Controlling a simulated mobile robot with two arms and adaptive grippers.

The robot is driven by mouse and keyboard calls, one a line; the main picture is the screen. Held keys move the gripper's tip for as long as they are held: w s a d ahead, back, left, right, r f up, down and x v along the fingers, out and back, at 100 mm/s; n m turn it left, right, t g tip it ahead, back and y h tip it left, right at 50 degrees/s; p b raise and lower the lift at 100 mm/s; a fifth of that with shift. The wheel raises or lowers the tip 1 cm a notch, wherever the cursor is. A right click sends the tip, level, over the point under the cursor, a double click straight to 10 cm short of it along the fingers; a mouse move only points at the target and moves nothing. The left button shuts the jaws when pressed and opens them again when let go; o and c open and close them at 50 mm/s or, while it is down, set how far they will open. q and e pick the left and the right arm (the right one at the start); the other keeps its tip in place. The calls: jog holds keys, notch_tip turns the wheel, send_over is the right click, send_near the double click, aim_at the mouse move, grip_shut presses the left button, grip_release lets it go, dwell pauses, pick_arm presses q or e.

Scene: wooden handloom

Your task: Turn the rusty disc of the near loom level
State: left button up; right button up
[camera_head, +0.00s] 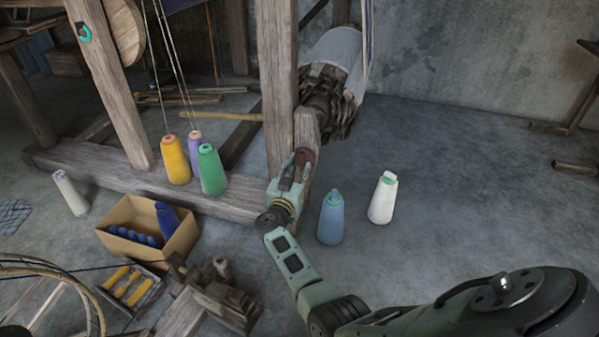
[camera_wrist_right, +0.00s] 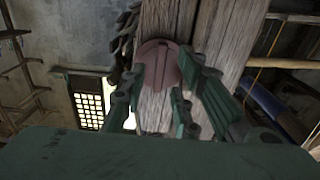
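The rusty disc (camera_wrist_right: 160,62) is reddish brown and sits on the face of a wooden loom post in the right wrist view. A raised bar runs up and down across its middle. In the head view only a reddish edge of the disc (camera_head: 308,157) shows, partly hidden behind my right gripper (camera_head: 290,168). In the wrist view my right gripper (camera_wrist_right: 168,80) has its fingers spread, one at each side of the disc, with the bar between them. I cannot tell whether the fingers touch the disc. My left gripper is not in view.
A blue cone (camera_head: 331,219) and a white cone (camera_head: 383,198) stand on the floor right of the post. Yellow, purple and green cones stand by the loom's lower beam (camera_head: 120,187). A cardboard box (camera_head: 178,249) sits at left.

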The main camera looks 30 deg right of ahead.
jog(key=shift+x, duration=0.8)
jog(key=shift+c, duration=0.3)
grip_shut()
